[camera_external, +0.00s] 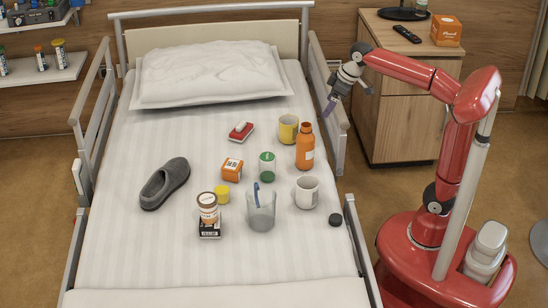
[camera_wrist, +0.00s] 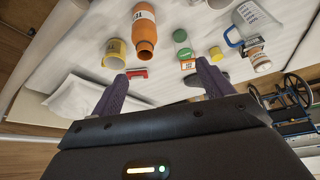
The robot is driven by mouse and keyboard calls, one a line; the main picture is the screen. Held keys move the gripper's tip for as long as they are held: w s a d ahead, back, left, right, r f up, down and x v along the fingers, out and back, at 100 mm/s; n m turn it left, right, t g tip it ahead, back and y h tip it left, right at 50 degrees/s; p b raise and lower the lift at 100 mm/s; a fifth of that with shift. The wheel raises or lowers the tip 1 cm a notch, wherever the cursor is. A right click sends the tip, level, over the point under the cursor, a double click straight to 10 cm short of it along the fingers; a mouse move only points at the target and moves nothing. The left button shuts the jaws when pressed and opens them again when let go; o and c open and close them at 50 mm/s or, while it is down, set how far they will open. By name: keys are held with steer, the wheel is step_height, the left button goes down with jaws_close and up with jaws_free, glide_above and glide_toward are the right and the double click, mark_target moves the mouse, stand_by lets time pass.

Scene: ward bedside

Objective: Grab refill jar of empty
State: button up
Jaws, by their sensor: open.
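My gripper (camera_external: 331,105) is open and empty, raised above the bed's right rail; its two purple fingers also show in the wrist view (camera_wrist: 160,82). Two jar-like containers stand on the bed, apart from my gripper. I cannot tell whether either is empty.
Around them are an orange bottle (camera_external: 304,152), yellow mug (camera_external: 288,128), white mug (camera_external: 306,192), orange box (camera_external: 232,169), yellow pot (camera_external: 222,194), clear pitcher (camera_external: 261,211), red item (camera_external: 241,131) and slipper (camera_external: 165,184). A bedside cabinet (camera_external: 402,120) stands right of the rail.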

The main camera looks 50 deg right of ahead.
steer(key=w+a+f+n+b, duration=0.2)
steer(key=w+a, duration=0.4)
steer(key=w, duration=0.2)
steer(key=n+g+y+b, duration=0.1)
steer(key=n+g, duration=0.1)
steer(key=n, duration=0.1)
glide_above(269, 156)
steer(key=s+d, duration=0.1)
step_height(269, 156, down, 4)
steer(key=f, duration=1.3)
steer(key=shift+w+a+f+b, duration=0.25)
steer(key=shift+w+f+b, duration=0.05)
steer(key=shift+b, duration=0.05)
steer(key=shift+t, duration=0.3)
steer(key=b+x, duration=0.1)
steer(key=x, duration=0.4)
steer(key=shift+f, duration=0.1)
steer(key=c, duration=1.1)
steer(key=shift+o, duration=0.2)
